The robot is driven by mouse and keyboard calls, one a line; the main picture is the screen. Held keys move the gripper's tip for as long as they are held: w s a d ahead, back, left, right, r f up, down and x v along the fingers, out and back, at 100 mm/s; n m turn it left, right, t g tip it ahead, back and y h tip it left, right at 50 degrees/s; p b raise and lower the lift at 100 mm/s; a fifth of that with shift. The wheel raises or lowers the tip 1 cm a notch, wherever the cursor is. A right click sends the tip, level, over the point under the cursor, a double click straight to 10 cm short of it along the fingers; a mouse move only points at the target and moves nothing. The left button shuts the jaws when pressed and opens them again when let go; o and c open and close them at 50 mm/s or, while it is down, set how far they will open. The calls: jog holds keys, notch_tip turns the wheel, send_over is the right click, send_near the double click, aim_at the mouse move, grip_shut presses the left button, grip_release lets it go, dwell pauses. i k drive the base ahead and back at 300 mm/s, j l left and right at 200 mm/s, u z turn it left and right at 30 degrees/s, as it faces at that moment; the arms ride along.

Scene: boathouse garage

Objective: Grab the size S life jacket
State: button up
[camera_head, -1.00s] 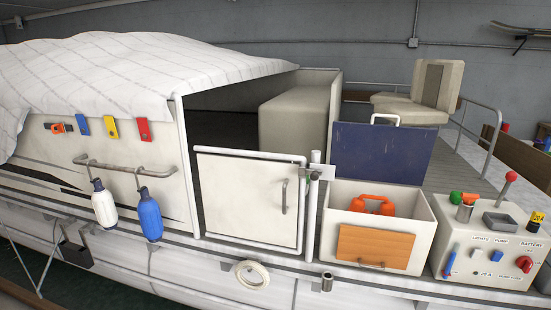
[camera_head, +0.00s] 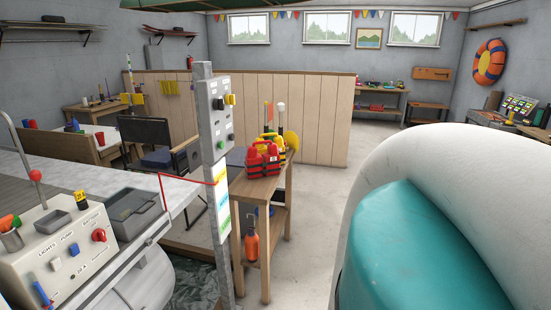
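Several life jackets (camera_head: 262,160), red with yellow parts, sit close together on a narrow wooden table (camera_head: 268,186) in the middle of the head view. They overlap one another. Any size marks on them are too small to read, so I cannot tell which one is size S. My gripper is not in view. A large white and teal rounded shape, which looks like part of my own arm, fills the lower right.
A grey post (camera_head: 216,165) with switches stands just left of the jacket table. An orange bottle (camera_head: 252,240) is under the table. A control box (camera_head: 65,250) is at lower left. A wooden partition (camera_head: 310,115) stands behind. Floor right of the table is clear.

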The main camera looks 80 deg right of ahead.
aim_at(269, 164)
jog(key=z, duration=2.1)
jog(key=i+u, duration=0.1)
jog(key=u, duration=0.25)
jog(key=i+u, duration=0.15)
jog(key=u, duration=0.2)
jog(key=l+u, duration=0.15)
jog(key=u, duration=0.2)
jog(key=i, duration=0.05)
